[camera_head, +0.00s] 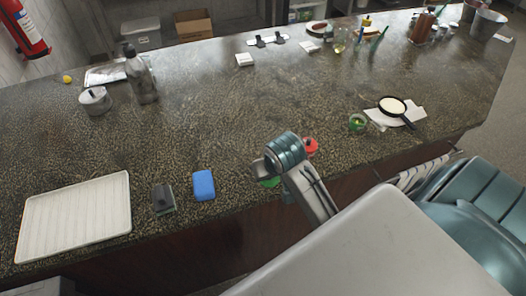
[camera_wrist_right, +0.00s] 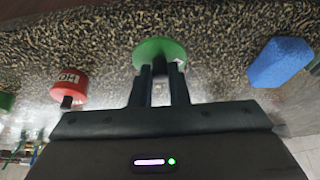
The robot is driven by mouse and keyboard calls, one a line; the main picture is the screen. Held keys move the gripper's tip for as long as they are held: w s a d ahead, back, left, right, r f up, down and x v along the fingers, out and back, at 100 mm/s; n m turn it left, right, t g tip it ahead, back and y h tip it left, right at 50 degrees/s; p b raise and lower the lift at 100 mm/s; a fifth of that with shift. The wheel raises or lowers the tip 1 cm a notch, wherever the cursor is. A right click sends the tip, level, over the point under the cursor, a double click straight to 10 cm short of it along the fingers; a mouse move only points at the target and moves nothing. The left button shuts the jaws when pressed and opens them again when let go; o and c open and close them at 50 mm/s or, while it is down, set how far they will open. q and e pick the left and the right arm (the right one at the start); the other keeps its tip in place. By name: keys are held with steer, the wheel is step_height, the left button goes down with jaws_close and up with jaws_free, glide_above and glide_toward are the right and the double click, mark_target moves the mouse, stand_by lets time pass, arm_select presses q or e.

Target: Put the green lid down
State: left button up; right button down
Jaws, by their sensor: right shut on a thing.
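The green lid (camera_wrist_right: 160,49) is a round disc at the tips of my right gripper (camera_wrist_right: 160,72). The two fingers are close together and shut on it. In the head view only a green edge of the lid (camera_head: 270,183) shows, under my right gripper (camera_head: 264,172), near the counter's front edge. The wrist and arm hide the rest. I cannot tell whether the lid touches the counter. My left gripper is in neither view.
A red piece marked HOT (camera_wrist_right: 69,85) lies close beside the lid. A blue sponge (camera_head: 203,185), a dark scrubber (camera_head: 163,199) and a white ridged tray (camera_head: 75,213) are to the left. A green cup (camera_head: 357,123) stands right. The counter's middle is clear.

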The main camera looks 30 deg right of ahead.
steer(key=w, duration=0.2)
steer(key=w+d+p, duration=0.1)
steer(key=w, duration=0.1)
steer(key=w+d+p, duration=0.1)
steer(key=w, duration=0.1)
steer(key=shift+d+f, duration=0.15)
steer(key=shift+f, duration=0.05)
steer(key=p+x, duration=0.1)
steer(key=x, duration=0.2)
steer(key=shift+s+f+p, duration=0.1)
steer(key=shift+s+p, duration=0.2)
steer(key=shift+p, duration=0.1)
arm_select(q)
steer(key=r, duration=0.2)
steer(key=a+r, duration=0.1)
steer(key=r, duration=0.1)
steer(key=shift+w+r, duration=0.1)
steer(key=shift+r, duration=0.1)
arm_select(e)
steer(key=shift+f, duration=0.35)
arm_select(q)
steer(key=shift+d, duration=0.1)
arm_select(e)
steer(key=shift+f, duration=0.15)
steer(key=c, duration=1.4)
jaws_free()
